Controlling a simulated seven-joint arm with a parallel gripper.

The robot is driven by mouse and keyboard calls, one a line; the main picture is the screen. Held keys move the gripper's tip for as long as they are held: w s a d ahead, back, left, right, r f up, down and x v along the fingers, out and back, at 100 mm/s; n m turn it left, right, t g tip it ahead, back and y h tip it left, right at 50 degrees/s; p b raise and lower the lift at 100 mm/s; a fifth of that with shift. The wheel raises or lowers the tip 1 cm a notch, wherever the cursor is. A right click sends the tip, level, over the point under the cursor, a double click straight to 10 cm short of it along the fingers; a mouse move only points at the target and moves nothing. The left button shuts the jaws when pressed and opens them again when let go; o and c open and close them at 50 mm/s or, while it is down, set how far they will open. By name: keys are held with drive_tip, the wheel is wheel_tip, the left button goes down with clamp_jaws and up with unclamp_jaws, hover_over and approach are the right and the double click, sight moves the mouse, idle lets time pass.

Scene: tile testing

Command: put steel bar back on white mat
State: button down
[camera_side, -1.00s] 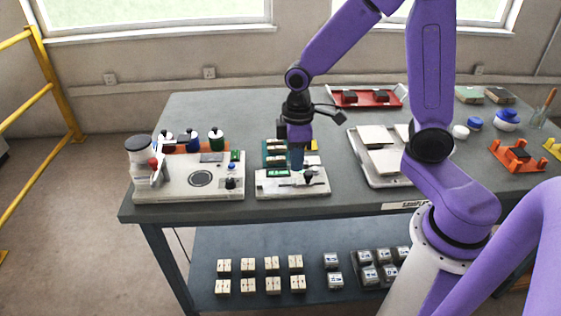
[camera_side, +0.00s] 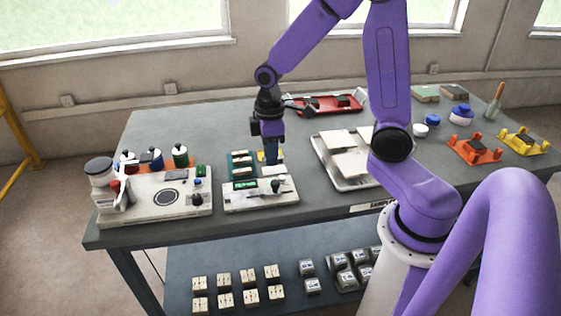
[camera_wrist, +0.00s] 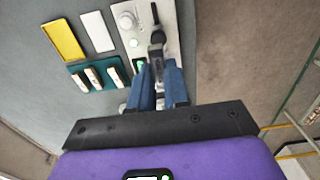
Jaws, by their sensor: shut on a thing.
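My gripper (camera_side: 272,160) is shut, with its blue fingers pointing down above the table behind the white tester. In the wrist view my gripper (camera_wrist: 158,66) has a narrow dark grey piece between its fingertips. It is largely hidden by the fingers, and I cannot make out its full shape; I take it for the steel bar. The white mat (camera_side: 273,170) lies just behind the tester and looks bare; it also shows in the wrist view (camera_wrist: 98,31). The fingertips overlap the mat's far edge in the side view, but appear apart from it in the wrist view.
A yellow mat (camera_wrist: 64,40) lies beside the white one. A teal rack (camera_wrist: 83,78) holds several pale blocks. The white tester (camera_side: 262,198) has a black knob and a green display. A larger white machine (camera_side: 160,200) stands left, and a tray of tiles (camera_side: 322,163) right.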

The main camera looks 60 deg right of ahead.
approach(273, 170)
drive_tip(key=shift+d, duration=0.1)
drive_tip(key=shift+f, duration=3.1)
drive_tip(key=shift+f, duration=0.25)
drive_tip(key=c, duration=0.6)
unclamp_jaws()
drive_tip(key=shift+r, duration=3)
